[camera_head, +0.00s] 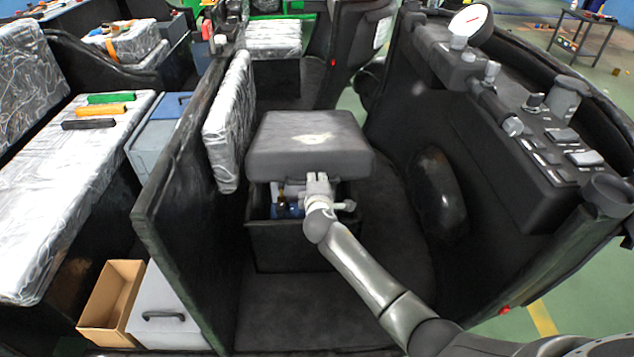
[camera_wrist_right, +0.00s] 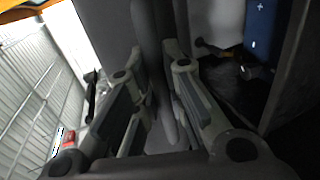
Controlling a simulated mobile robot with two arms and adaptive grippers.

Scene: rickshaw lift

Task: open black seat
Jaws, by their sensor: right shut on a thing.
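The black seat (camera_head: 309,146) is a thick dark cushion on top of a black box (camera_head: 303,246) in the head view. Its near edge is raised above the box, and a gap shows the inside of the box. My right gripper (camera_head: 317,184) is shut on the front edge of the seat. In the right wrist view, the fingers of my right gripper (camera_wrist_right: 158,95) stand on both sides of the dark seat edge (camera_wrist_right: 152,32). My left gripper is not in view.
A blue item (camera_head: 287,211) lies inside the box. A black partition (camera_head: 188,190) stands to the left, and a control console (camera_head: 545,140) with a gauge (camera_head: 469,20) to the right. A cardboard box (camera_head: 108,300) is at the lower left. Floor (camera_head: 290,310) before the seat is clear.

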